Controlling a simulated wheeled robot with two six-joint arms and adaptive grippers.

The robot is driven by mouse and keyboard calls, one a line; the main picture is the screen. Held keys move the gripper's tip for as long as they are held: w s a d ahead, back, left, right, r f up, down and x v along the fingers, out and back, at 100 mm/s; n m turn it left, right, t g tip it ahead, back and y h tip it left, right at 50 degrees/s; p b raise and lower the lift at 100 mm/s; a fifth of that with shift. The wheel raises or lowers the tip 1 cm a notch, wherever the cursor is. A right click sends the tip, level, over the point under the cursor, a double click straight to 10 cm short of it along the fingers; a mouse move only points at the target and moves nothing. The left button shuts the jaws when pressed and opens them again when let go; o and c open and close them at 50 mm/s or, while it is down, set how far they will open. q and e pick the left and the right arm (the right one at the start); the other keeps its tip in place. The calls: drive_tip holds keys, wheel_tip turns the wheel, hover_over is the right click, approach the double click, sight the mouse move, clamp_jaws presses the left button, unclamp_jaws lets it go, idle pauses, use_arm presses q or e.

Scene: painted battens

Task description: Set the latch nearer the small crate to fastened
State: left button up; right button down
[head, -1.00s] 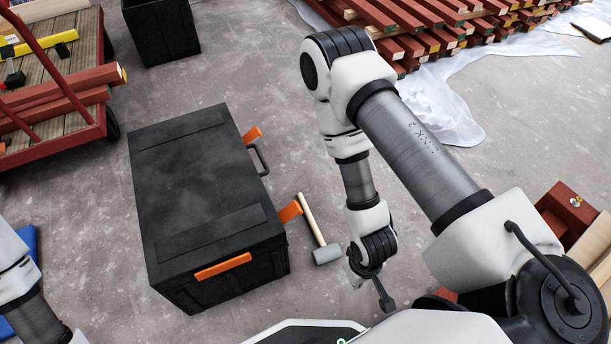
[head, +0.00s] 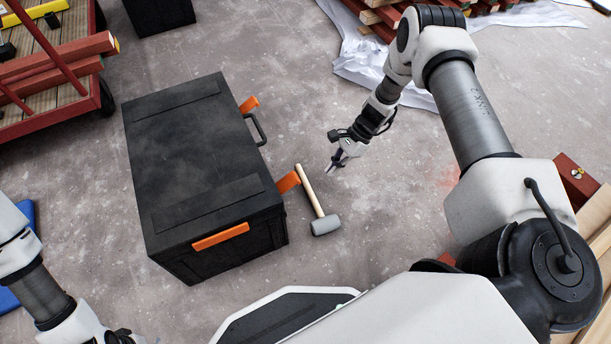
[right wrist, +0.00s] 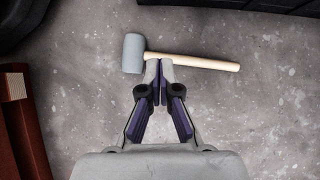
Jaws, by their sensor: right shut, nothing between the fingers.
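A black box (head: 190,150) with a closed lid stands on the floor. Two orange latches are on its right side: the far latch (head: 250,104), on the side toward the small black crate (head: 160,16), and the near latch (head: 288,182). Both stick outward from the box, with a dark handle (head: 257,130) between them. My right gripper (head: 335,164) is shut and empty, right of the box and apart from both latches. In the right wrist view its tips (right wrist: 160,68) overlap a mallet. My left arm enters at lower left; its fingers are out of view.
The mallet (head: 325,225) lies on the floor beside the near latch. An orange grip (head: 221,237) is on the box's front. A red cart (head: 60,105) with timber stands at upper left. Painted battens and white sheeting (head: 350,50) lie at the top.

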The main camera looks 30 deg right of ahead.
sight(286, 184)
drive_tip(key=shift+w+d+r+m+t+y, duration=0.15)
drive_tip(key=shift+w+d+r+m+y, duration=0.1)
drive_tip(key=shift+w+r, duration=0.3)
drive_tip(key=shift+w+d+r+m+t+y, duration=0.2)
drive_tip(key=shift+w+r+y, duration=0.1)
drive_tip(key=shift+w, duration=0.35)
drive_tip(key=b+x, duration=0.5)
drive_tip(key=x, duration=0.6)
drive_tip(key=r, duration=0.2)
drive_tip(key=a+r, duration=0.1)
drive_tip(key=r, duration=0.1)
drive_tip(key=shift+a, duration=0.15)
drive_tip(key=shift+r, duration=0.1)
